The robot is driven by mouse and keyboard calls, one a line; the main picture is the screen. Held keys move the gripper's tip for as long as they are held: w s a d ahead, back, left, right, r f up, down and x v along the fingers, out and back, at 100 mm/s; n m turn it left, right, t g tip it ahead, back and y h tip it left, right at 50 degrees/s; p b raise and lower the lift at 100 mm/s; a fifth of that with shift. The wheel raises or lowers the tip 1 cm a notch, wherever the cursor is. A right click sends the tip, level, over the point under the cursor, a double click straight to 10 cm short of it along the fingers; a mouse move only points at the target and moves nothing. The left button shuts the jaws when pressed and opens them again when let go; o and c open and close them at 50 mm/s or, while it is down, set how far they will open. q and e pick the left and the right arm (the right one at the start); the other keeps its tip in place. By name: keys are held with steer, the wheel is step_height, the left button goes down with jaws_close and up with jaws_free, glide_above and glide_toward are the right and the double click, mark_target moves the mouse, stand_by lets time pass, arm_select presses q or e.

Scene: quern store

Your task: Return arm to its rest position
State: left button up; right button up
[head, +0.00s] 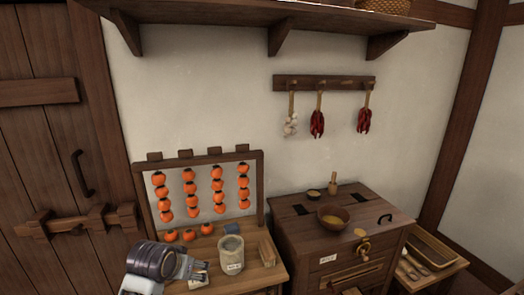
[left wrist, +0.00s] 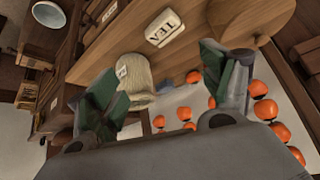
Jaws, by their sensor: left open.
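My left gripper (head: 197,270) is low at the left in the head view, over the near left part of the small table (head: 262,275). In the left wrist view its two green-padded fingers (left wrist: 160,75) stand wide apart with nothing between them. My right gripper is in neither view.
A wooden rack of hanging orange persimmons (head: 189,187) stands behind the gripper, with several loose ones (head: 188,235) below. A wooden cabinet (head: 305,241) with a bowl (head: 333,217) stands right. A shelf (head: 260,14) juts out overhead.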

arm_select(q)
steer(key=s+f+g, duration=0.2)
steer(key=s+f, duration=0.5)
steer(key=s, duration=0.4)
steer(key=s+f+g, duration=0.1)
steer(key=s+f, duration=0.6)
steer(key=s, duration=0.4)
step_height(320, 180, down, 32)
steer(key=s+g, duration=0.2)
steer(key=s+a+f, duration=0.2)
steer(key=s+f, duration=0.8)
steer(key=s, duration=0.1)
steer(key=s+a+f+g, duration=0.1)
steer(key=s+a+f, duration=0.1)
steer(key=s+f, duration=0.8)
steer(key=shift+s+a+f+m, duration=0.35)
steer(key=shift+s+m, duration=0.05)
steer(key=shift+s, duration=0.55)
